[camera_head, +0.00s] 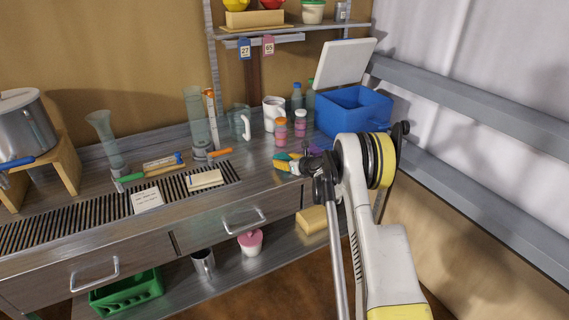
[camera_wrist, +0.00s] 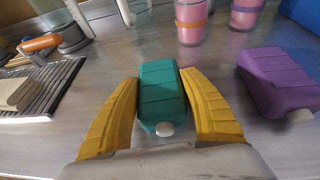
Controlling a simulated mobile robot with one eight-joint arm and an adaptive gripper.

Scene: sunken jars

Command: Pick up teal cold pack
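The teal cold pack (camera_wrist: 162,92) lies on the metal counter in the wrist view, with its pale cap towards me. The fingers are open and I see no firm contact. In the head view, a bit of the teal pack (camera_head: 283,156) shows beside my gripper (camera_head: 287,163), and the rest is hidden by the fingers.
A purple pack (camera_wrist: 280,80) lies close on the right. Two pink jars (camera_wrist: 191,22) stand behind. A blue cooler box (camera_head: 350,110) with its lid open stands at the back right. A slotted drain (camera_wrist: 45,85) with a pale block is on the left.

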